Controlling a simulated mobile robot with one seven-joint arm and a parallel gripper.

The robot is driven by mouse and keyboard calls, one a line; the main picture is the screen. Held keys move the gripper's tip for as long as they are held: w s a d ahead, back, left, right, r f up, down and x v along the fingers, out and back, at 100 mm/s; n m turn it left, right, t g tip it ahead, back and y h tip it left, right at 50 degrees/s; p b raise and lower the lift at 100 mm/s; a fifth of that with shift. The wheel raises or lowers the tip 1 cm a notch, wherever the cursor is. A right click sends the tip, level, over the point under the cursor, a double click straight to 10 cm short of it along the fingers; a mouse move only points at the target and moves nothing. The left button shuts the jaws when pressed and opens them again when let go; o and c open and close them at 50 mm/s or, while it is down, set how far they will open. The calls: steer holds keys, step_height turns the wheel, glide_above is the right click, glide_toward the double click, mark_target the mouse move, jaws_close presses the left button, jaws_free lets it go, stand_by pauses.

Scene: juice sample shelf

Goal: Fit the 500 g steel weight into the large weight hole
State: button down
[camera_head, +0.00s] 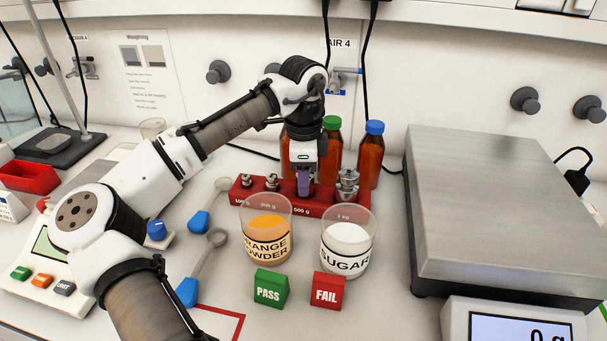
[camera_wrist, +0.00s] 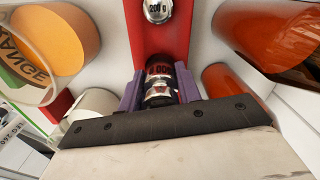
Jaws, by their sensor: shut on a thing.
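My gripper (camera_head: 304,182) points down over the "500 g" place of the red weight block (camera_head: 287,188). In the wrist view its purple fingers (camera_wrist: 160,92) are shut on the dark, shiny 500 g steel weight (camera_wrist: 159,84). The weight sits between the fingertips, over the red block (camera_wrist: 147,45). In the head view the fingers hide most of the weight. The hole under it is hidden, and I cannot tell how deep the weight sits. The 200 g weight (camera_head: 271,182) and 100 g weight (camera_head: 246,180) stand left of my gripper, the 1 kg weight (camera_head: 347,184) right.
Beakers of orange powder (camera_head: 267,232) and sugar (camera_head: 347,248) stand close in front of the block. Brown bottles (camera_head: 371,158) stand right behind it. A large scale (camera_head: 500,210) fills the right side. PASS (camera_head: 270,289) and FAIL (camera_head: 328,291) blocks lie in front.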

steer(key=shift+f, duration=0.7)
stand_by(0.3)
steer(key=shift+r, duration=0.1)
steer(key=shift+r+p, duration=0.75)
steer(key=shift+p, duration=0.05)
steer(key=shift+p, duration=0.75)
stand_by(0.3)
steer(key=shift+f+b, duration=0.4)
steer(key=shift+f, duration=0.55)
steer(key=shift+r+p, duration=0.2)
steer(key=shift+p, duration=0.15)
steer(key=shift+r+p, duration=0.55)
steer(key=shift+r, duration=0.05)
steer(key=shift+p, duration=0.6)
stand_by(0.5)
